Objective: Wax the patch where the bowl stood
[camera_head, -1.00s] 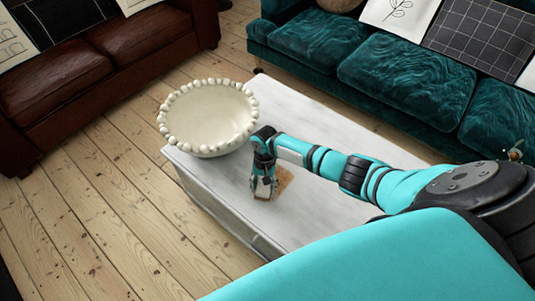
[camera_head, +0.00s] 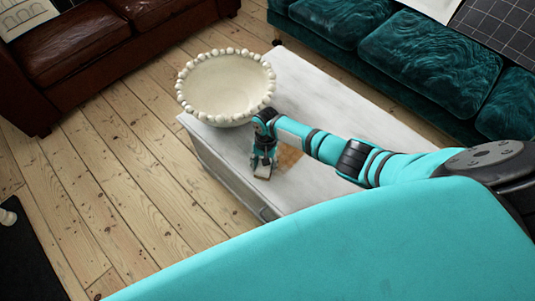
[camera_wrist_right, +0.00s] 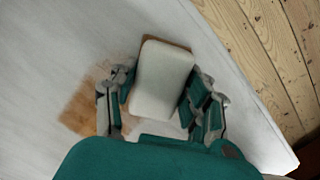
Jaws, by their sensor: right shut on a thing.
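A pale tan patch (camera_head: 290,157) marks the white tabletop; it also shows in the right wrist view (camera_wrist_right: 88,108). My right gripper (camera_head: 264,163) is shut on a white pad with a brown edge (camera_wrist_right: 163,80), one finger on each side. The pad is at the tabletop, beside the patch toward the table's near left edge; I cannot tell whether it touches the surface. In the wrist view the patch lies left of the pad, partly behind a finger. The cream bowl (camera_head: 226,86) with a beaded rim stands at the table's far left end. My left gripper is not in view.
The white table (camera_head: 335,105) has clear room right of my forearm. A teal sofa (camera_head: 425,55) stands behind it and a brown leather sofa (camera_head: 70,55) at the upper left. Bare floorboards (camera_head: 130,170) lie left of the table.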

